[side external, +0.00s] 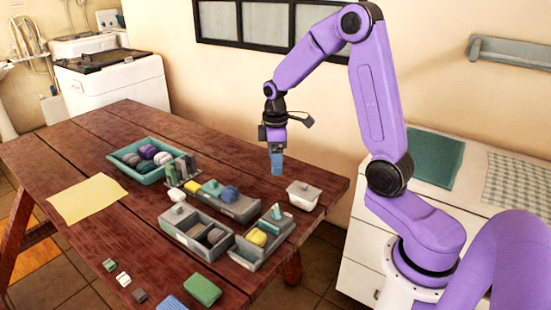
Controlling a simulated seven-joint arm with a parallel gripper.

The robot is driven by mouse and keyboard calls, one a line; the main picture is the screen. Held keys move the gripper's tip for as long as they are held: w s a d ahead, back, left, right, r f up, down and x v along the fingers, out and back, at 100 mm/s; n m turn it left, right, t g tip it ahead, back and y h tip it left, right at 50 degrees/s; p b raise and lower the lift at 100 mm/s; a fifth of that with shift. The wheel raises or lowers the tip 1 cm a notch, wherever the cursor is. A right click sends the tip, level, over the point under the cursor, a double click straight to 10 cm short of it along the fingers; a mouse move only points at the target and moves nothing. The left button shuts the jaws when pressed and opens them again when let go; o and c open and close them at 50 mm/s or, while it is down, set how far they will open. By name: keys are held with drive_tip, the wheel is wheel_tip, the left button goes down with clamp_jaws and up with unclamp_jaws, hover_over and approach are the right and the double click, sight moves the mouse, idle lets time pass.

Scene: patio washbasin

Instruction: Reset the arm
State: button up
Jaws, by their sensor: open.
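My purple arm reaches in from the right, and my gripper (277,168) points straight down above the back right part of the wooden table. A light blue shape shows at its fingers; I cannot tell whether it is part of the fingers or a separate thing. My gripper is open. It hangs apart from the grey trays and the small white lidded box below it. The gap between the fingers is too small to see.
Grey divided trays (180,238) hold several coloured pieces on the red-brown table (60,160). A teal tray (120,166) of rounded items stands behind them. A white box (303,196) is near the right edge. A yellow cloth (87,199) lies left; sponges lie in front.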

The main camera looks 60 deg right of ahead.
drive_tip(key=s+a+r+n, duration=0.2)
drive_tip(key=s+a+r, duration=0.2)
drive_tip(key=s+a, duration=0.8)
drive_tip(key=s+a+r+n, duration=0.1)
drive_tip(key=s+a+n, duration=0.1)
drive_tip(key=s, duration=1.3)
drive_tip(key=shift+a+r, duration=0.15)
drive_tip(key=shift+a, duration=0.45)
